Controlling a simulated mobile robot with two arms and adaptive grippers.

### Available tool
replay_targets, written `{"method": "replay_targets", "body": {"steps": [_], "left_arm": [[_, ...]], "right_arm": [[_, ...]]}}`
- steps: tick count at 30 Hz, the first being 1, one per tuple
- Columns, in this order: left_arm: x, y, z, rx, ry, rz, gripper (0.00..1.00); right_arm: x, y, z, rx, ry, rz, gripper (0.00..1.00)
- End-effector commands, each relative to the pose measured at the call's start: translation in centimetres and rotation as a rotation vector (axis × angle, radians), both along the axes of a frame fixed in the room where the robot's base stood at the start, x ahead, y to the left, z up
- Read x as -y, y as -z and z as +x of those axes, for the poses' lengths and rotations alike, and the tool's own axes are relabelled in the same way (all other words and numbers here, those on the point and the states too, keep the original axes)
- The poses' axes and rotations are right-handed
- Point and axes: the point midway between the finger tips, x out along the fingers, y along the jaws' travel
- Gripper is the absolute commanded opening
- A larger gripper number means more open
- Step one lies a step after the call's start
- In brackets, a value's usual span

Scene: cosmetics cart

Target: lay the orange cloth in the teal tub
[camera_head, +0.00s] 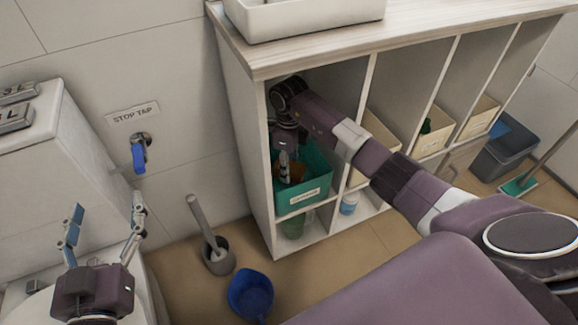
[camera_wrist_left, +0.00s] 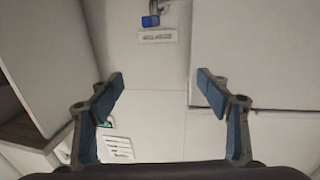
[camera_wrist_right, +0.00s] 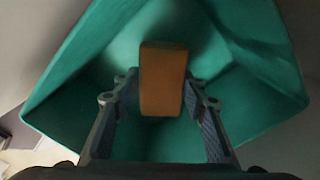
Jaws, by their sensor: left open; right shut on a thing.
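The teal tub (camera_head: 318,188) stands in the leftmost cubby of the shelf unit, with a label on its front. My right gripper (camera_head: 284,172) reaches down into the tub's opening. It is shut on the orange cloth (camera_wrist_right: 162,80), which looks like a folded block between the fingers in the right wrist view. The teal tub's walls (camera_wrist_right: 75,75) surround it there. In the head view the cloth (camera_head: 297,172) is partly hidden by the gripper and tub. I cannot tell whether the cloth touches the tub floor. My left gripper (camera_head: 104,232) is open and empty at lower left.
Cream bins (camera_head: 383,135) fill other cubbies. A white basin (camera_head: 300,18) sits on the wooden top (camera_head: 420,22). A blue bucket (camera_head: 250,296) and a grey brush holder (camera_head: 218,258) stand on the floor. A blue stop tap (camera_head: 139,155) is on the wall.

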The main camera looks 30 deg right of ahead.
Motion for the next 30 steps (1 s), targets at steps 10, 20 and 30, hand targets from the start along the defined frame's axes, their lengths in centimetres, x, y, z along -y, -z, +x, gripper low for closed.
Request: {"method": "replay_targets", "body": {"steps": [10,20,30], "left_arm": [[0.1,-1.0,0.0,0.045,0.003,-0.012,0.7],[0.3,-2.1,0.1,0.091,0.005,-0.023,0.7],[0.3,-2.7,0.0,0.12,0.007,-0.032,0.7]], "right_arm": [[0.0,0.4,0.0,0.001,0.001,0.0,0.17],[0.0,0.7,0.0,0.001,0.001,0.0,0.17],[0.0,0.9,0.0,0.001,0.001,-0.001,0.42]]}}
